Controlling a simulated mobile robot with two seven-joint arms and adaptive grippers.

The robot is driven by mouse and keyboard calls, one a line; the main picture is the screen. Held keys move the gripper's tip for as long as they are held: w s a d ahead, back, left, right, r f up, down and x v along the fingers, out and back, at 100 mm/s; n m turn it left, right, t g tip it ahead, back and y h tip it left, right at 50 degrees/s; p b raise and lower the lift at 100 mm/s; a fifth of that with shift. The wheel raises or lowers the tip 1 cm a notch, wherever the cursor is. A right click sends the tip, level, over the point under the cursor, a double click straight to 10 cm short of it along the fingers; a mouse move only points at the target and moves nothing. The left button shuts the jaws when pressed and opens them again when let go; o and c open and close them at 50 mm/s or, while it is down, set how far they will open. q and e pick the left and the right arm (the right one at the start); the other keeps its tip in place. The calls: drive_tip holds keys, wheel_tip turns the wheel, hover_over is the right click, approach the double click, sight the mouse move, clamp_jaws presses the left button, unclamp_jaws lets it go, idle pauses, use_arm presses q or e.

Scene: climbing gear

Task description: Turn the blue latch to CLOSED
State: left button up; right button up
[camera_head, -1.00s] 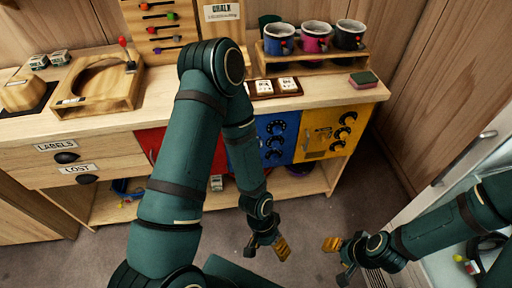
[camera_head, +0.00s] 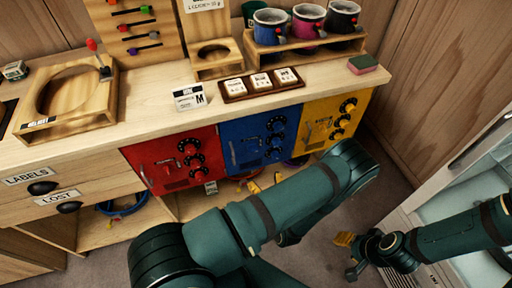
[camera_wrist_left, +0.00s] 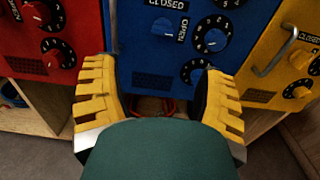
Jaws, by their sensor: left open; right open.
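The blue door (camera_head: 242,157) is the middle one of three coloured doors under the counter. In the left wrist view, the blue latch (camera_wrist_left: 163,28) is a small knob on the blue door, with a CLOSED label above it and an OPEN label to its right. It is too small in the head view to read its setting. My left gripper (camera_wrist_left: 160,100) is open and empty, its yellow fingers below the latch and apart from it. My right gripper (camera_head: 350,255) is open and empty over the floor at the right.
Blue dials (camera_wrist_left: 212,35) sit right of the latch. The red door (camera_head: 150,172) and yellow door (camera_head: 318,128) flank the blue one, with handles and dials. An open shelf (camera_head: 95,235) lies below. The counter above holds mugs (camera_head: 308,20) and a sponge (camera_head: 362,64).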

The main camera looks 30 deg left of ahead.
sight(254, 151)
use_arm(q)
drive_tip(key=b+x, duration=0.2)
drive_tip(key=x, duration=1.1)
drive_tip(key=shift+w+a, duration=0.15)
drive_tip(key=shift+w, duration=0.25)
drive_tip(key=c, duration=1.2)
